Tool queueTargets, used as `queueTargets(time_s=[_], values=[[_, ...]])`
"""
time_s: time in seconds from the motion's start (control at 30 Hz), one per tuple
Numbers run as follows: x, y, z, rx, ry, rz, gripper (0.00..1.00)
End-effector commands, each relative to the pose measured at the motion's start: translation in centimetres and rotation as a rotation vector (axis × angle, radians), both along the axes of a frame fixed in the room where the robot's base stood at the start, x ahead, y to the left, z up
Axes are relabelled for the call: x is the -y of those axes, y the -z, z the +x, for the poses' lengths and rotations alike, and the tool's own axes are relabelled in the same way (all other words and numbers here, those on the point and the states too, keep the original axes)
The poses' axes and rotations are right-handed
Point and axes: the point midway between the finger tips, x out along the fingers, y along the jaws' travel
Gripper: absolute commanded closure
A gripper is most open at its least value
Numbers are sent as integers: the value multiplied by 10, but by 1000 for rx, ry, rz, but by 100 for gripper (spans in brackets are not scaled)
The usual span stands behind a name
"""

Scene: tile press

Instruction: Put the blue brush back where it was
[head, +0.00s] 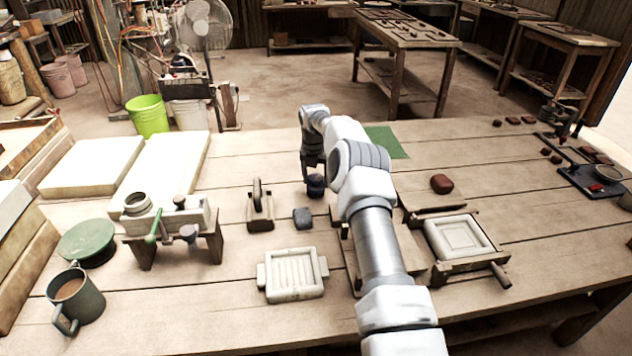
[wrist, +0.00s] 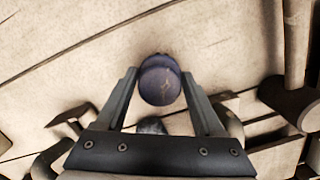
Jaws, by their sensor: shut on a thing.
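The blue brush (head: 316,186) shows as a dark blue, rounded thing below my gripper (head: 313,170), near the middle of the table in the head view. In the wrist view, the round dark blue top of the brush (wrist: 160,84) sits between the two fingertips of my gripper (wrist: 160,76), which is shut on it. The brush's lower part is hidden, and I cannot tell whether it touches the tabletop.
A grey-blue lump (head: 303,218) and a wooden block with an upright handle (head: 260,209) stand close by. A white ribbed mould (head: 293,275) lies in front. A framed tile press (head: 460,240) and brown lump (head: 442,184) are right. A green mat (head: 386,142) lies behind my arm.

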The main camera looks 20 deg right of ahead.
Motion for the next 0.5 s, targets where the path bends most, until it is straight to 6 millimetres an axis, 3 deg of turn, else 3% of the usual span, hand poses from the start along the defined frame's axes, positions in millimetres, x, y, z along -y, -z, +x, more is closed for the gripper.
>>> queueTargets(time_s=[0.4,0.43,0.5], values=[[0,8,0,2,1,0,75],[0,7,0,2,0,0,25],[0,7,0,2,0,0,12]])
